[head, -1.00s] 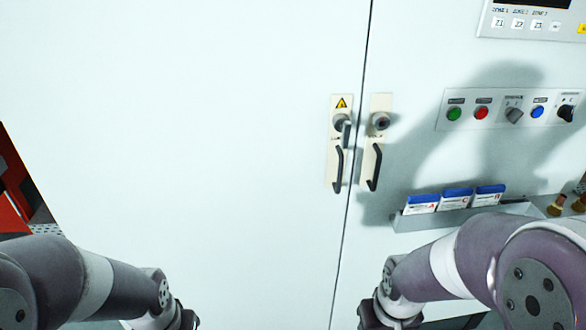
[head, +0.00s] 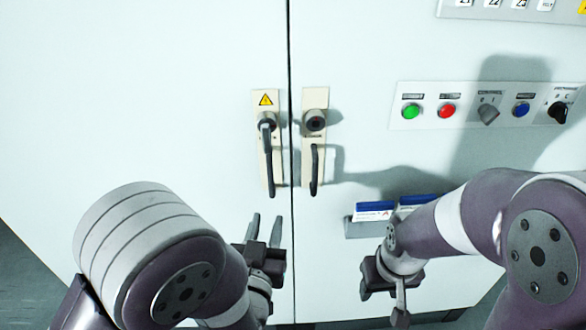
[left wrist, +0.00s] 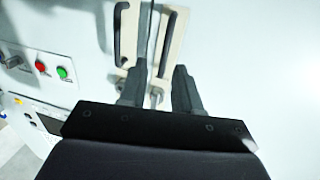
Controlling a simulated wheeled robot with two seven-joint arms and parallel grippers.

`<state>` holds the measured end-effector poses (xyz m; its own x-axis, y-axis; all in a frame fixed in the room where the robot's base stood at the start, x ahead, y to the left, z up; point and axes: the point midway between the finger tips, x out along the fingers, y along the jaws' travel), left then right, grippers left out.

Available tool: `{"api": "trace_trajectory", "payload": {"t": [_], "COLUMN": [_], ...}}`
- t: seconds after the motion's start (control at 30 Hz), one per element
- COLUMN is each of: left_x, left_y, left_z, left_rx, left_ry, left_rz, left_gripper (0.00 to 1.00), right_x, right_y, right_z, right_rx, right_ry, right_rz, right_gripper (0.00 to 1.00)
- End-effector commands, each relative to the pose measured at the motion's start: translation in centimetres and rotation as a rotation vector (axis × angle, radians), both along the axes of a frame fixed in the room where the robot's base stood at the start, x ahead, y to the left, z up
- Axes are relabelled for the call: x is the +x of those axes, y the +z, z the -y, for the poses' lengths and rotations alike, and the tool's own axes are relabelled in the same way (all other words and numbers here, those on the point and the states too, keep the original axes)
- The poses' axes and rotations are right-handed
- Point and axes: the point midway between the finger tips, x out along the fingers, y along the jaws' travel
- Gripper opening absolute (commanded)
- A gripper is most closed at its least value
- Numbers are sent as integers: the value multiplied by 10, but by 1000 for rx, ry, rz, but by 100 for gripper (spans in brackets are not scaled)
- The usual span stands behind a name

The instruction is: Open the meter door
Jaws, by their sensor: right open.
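The meter door appears as a pale cabinet with two leaves meeting at a vertical dark seam. The left leaf (head: 150,90) has a beige handle plate (head: 265,98) with a yellow warning sticker, a round lock and a black handle (head: 269,160). The right leaf has a similar plate (head: 315,98) and handle (head: 315,170). My left gripper (head: 265,228) is open and empty, its fingers pointing up just below the left handle. In the left wrist view its fingers (left wrist: 160,85) are apart near the handle plates. My right gripper (head: 385,285) is low in front of the right leaf, fingers mostly unclear.
A button panel (head: 485,106) with green, red and blue buttons and knobs is on the right leaf. A keypad panel (head: 515,9) is above it. A holder with blue-topped cards (head: 374,211) sits below, partly hidden by my right arm.

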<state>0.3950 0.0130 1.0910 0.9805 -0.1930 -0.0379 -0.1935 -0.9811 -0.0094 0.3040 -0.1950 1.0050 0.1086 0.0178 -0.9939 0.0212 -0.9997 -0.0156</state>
Motion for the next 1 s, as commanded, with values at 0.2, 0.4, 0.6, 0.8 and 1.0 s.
{"api": "trace_trajectory", "payload": {"t": [0.2,0.4,0.6,0.8,1.0], "left_x": [33,84,114,124,124], "left_y": [9,8,6,5,5], "left_z": [6,16,23,25,25], "left_rx": [-7,-5,-6,-6,-6], "left_ry": [4,2,0,-2,-2], "left_rz": [28,27,26,26,26], "left_gripper": [33,33,33,33,33], "right_x": [0,0,0,0,0], "right_y": [11,23,30,31,31], "right_z": [0,0,0,0,0], "right_rx": [0,0,0,0,0], "right_ry": [1,0,0,1,0], "right_rz": [0,0,0,0,0], "right_gripper": [51,51,51,51,51]}}
